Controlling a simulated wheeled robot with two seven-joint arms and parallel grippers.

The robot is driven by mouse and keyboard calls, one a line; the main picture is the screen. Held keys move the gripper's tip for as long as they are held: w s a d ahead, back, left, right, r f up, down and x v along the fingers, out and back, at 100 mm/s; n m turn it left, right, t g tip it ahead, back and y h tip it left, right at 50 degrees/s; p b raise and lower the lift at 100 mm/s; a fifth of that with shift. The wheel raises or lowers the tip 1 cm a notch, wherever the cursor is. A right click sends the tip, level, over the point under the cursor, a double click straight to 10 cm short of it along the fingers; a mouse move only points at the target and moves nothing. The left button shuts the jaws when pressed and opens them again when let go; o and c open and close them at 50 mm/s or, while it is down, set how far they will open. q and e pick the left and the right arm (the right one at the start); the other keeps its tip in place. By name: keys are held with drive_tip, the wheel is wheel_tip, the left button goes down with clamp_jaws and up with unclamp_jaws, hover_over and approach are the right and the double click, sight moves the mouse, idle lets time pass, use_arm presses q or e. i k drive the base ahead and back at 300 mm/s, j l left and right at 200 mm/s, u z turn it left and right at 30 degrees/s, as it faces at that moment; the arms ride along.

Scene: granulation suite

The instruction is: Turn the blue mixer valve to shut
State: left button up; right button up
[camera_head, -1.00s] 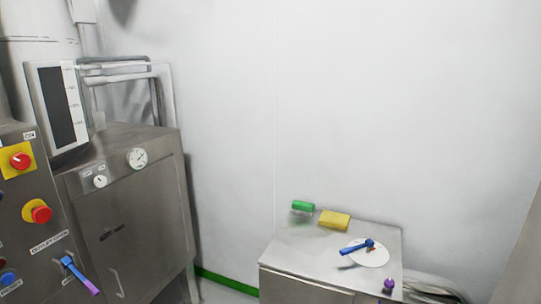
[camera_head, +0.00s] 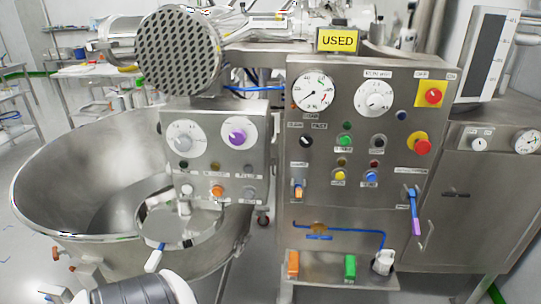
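A blue lever with a purple end (camera_head: 414,211) hangs almost straight down on the right side of the steel control panel (camera_head: 300,222), under a small label. Below the panel, a short blue handle (camera_head: 320,238) lies level under a brass-coloured valve body (camera_head: 318,228) on a blue pipe. Another handle with a blue end and pale grip (camera_head: 155,259) slants at the bowl's lower front. I cannot tell by label which is the mixer valve. A dark grey and white part of my arm shows at the bottom left edge. I see no gripper fingers of either hand, and nothing touches the levers.
A large steel bowl (camera_head: 45,190) fills the left. The panel carries gauges, a red stop button (camera_head: 422,147) and several coloured buttons. Orange (camera_head: 293,264) and green (camera_head: 350,267) blocks stand on the shelf below. A steel cabinet (camera_head: 475,215) stands at right.

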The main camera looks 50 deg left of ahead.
sight(319, 237)
drive_tip(key=u, duration=1.3)
